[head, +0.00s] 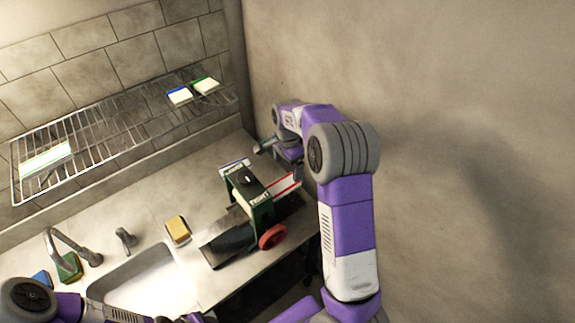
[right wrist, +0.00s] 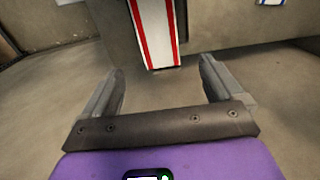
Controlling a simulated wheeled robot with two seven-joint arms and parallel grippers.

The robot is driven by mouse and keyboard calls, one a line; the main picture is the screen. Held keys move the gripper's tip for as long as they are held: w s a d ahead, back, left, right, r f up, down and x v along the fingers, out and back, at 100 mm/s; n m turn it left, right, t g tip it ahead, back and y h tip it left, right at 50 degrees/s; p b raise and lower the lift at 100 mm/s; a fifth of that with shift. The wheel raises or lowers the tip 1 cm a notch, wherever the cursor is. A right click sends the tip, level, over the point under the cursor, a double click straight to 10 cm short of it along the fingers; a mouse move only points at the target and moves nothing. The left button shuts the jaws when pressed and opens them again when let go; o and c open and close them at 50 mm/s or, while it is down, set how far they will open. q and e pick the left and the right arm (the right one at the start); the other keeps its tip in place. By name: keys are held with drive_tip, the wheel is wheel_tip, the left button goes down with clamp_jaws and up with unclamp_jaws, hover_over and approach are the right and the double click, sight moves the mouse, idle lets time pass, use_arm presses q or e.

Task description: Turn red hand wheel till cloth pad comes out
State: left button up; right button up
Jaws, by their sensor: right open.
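The red hand wheel (head: 272,237) is on the front side of a green-framed roller machine (head: 262,213) on the counter. A white cloth pad with red edge stripes (head: 284,186) sticks out at the machine's back right. It also shows in the right wrist view (right wrist: 155,32), its end ahead of my fingers. My right gripper (head: 277,152) is behind the machine, near the pad and away from the wheel. In the right wrist view my right gripper (right wrist: 160,72) is open and empty. My left arm shows at the bottom left; its gripper is out of view.
A sink (head: 110,283) with a tap (head: 70,245) lies left of the machine. A yellow sponge (head: 178,229) sits between them. A wire rack (head: 120,122) with several cloths is above. A wall (head: 450,90) stands close on the right.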

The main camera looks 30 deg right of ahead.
sight(287, 182)
drive_tip(key=shift+f, duration=0.15)
wheel_tip(287, 182, down, 7)
drive_tip(key=shift+f, duration=0.15)
idle(0.4)
drive_tip(key=c, duration=1.1)
drive_tip(key=o, duration=1.1)
wheel_tip(287, 182, up, 8)
drive_tip(key=shift+f, duration=0.2)
